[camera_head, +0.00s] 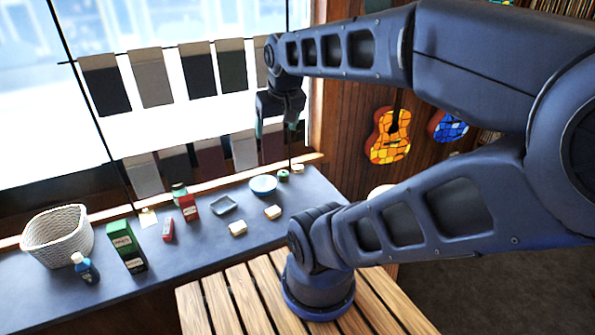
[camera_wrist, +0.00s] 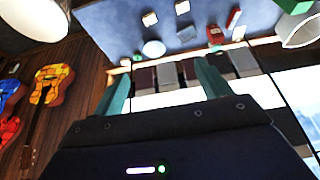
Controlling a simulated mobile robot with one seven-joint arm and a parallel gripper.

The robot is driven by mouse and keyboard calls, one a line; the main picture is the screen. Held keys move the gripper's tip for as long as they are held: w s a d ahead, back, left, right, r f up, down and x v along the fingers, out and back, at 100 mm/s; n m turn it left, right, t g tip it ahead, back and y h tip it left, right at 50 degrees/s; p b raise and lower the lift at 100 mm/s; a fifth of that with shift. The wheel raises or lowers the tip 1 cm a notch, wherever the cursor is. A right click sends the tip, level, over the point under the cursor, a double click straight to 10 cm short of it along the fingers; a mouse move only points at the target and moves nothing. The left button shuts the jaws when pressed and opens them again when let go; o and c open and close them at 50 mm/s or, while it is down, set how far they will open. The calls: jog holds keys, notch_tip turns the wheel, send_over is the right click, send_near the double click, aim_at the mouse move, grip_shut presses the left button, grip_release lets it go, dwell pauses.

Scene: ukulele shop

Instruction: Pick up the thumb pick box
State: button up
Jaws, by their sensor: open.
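Several small boxes stand on the grey-blue counter in the head view: a tall green box (camera_head: 126,247), a red box (camera_head: 189,208) and a small red box (camera_head: 168,230). I cannot read the labels, so I cannot tell which is the thumb pick box. The wrist view also shows the red box (camera_wrist: 215,34), the small red box (camera_wrist: 233,18) and part of the green box (camera_wrist: 294,5). My gripper (camera_head: 276,130) is raised above the right part of the counter, apart from the boxes. Its two teal fingers are spread with nothing between them in the wrist view (camera_wrist: 162,85).
A white basket (camera_head: 57,240) and a blue bottle (camera_head: 86,268) stand at the counter's left. A square dish (camera_head: 224,205), a blue bowl (camera_head: 263,185), a green jar (camera_head: 179,191) and pale blocks (camera_head: 238,228) lie around the boxes. Hanging cloth swatches (camera_head: 198,70) line the window behind.

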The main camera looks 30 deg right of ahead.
jog(key=shift+c, duration=1.4)
jog(key=shift+w, duration=0.1)
